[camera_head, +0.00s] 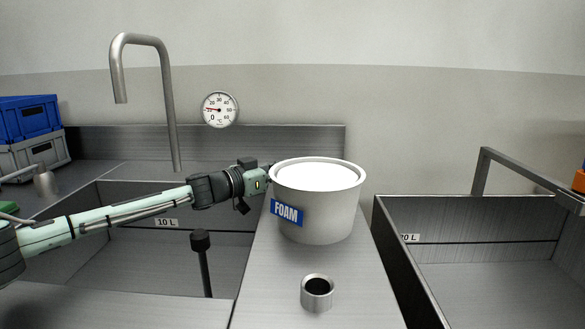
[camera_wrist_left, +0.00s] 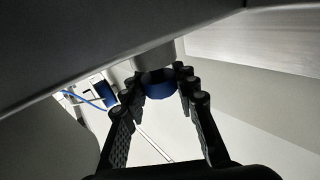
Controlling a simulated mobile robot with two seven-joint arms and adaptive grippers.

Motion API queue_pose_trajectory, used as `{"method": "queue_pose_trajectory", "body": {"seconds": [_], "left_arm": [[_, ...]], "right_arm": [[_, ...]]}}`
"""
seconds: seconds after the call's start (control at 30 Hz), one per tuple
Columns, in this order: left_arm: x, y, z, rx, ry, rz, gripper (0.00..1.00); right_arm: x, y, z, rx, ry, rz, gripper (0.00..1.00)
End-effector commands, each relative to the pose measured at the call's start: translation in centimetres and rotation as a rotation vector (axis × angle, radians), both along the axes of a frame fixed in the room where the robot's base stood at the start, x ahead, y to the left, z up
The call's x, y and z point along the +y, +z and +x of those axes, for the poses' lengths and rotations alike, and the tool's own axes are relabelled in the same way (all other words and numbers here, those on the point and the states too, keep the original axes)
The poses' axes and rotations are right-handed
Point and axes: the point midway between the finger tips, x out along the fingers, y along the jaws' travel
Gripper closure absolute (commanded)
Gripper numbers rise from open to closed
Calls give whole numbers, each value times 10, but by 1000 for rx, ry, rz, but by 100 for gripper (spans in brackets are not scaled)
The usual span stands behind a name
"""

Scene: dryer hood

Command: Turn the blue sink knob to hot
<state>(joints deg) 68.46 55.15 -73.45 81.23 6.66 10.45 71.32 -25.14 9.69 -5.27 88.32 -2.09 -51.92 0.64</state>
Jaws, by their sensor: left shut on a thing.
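The blue sink knob (camera_wrist_left: 158,84) shows in the left wrist view, on the end of a pale round fitting. My left gripper (camera_wrist_left: 163,93) has a finger on each side of the knob and is shut on it. In the head view my left arm reaches across the left basin, and its gripper end goes out of sight behind the FOAM bucket (camera_head: 317,205). The knob is hidden in that view. A round dial in °C (camera_head: 220,109) on the wall has its red needle pointing left. My right gripper is not in view.
A tall bent tap (camera_head: 168,105) stands behind the left basin (camera_head: 130,260). A metal cup (camera_head: 317,292) stands in front of the bucket on the divider. A black-topped rod (camera_head: 201,245) stands in the left basin. The right basin (camera_head: 480,280) looks empty.

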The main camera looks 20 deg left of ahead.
Motion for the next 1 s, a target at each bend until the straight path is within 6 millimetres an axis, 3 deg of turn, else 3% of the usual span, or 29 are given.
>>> {"method": "queue_pose_trajectory", "body": {"seconds": [0.4,0.43,0.6,1.0], "left_arm": [[1,0,0,2,40,2,100],[1,0,0,2,40,2,69],[1,0,0,2,39,2,49],[7,-1,-8,4,40,1,49]], "right_arm": [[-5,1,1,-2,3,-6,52],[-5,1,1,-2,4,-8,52],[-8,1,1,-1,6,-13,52],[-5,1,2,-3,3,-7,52]]}}
